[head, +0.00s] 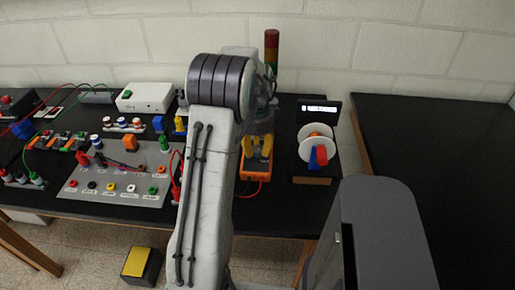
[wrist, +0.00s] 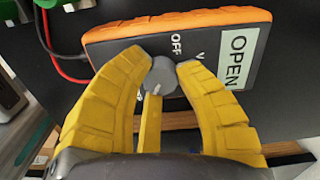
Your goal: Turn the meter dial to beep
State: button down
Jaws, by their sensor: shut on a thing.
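The meter is orange-edged with a dark grey face; its orange case (head: 257,168) shows under my gripper in the head view. In the wrist view the meter (wrist: 110,37) is large, with "OFF" and "V" printed on its face and a display (wrist: 237,58) reading "OPEN". The grey round dial (wrist: 165,76) sits between my yellow fingertips. My gripper (wrist: 163,66) is shut on the dial, one finger at each side; it also shows in the head view (head: 257,146). The fingers hide the rest of the markings, and I cannot tell which setting the dial points to.
A grey socket panel (head: 115,192) with leads stands left of the meter. A white spool device (head: 318,150) with a lit screen stands close on the right. A stack light (head: 271,45) rises behind my arm.

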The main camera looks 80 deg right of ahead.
aim_at(257, 149)
jog(key=shift+a+f, duration=0.1)
jog(key=c, duration=0.9)
grip_release()
jog(key=shift+o, duration=0.2)
notch_tip(257, 149, up, 12)
dwell(0.6)
